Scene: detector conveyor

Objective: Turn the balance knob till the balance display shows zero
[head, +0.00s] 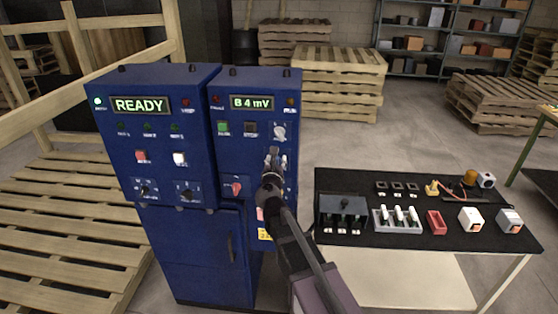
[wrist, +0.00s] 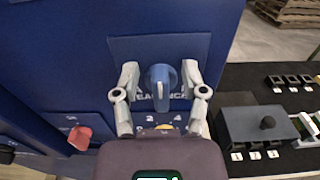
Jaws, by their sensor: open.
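The balance display (head: 251,102) on the right blue cabinet is lit and appears to read "B 4 mV". The balance knob (wrist: 160,80) is blue with a pale pointer bar, on a blue panel with a partly covered "BALANCE" label, in the wrist view. Its pointer runs nearly straight up and down in that picture. My gripper (wrist: 160,90) is open, with one finger on each side of the knob and visible gaps between. In the head view my gripper (head: 273,160) is in front of the right cabinet and hides the knob there.
A red knob (head: 236,187) sits left of my gripper and a pale knob (head: 279,131) just above it. The left cabinet's display (head: 139,105) reads "READY". A black-topped table (head: 345,182) with several small parts stands to the right. Wooden pallets (head: 60,220) lie left.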

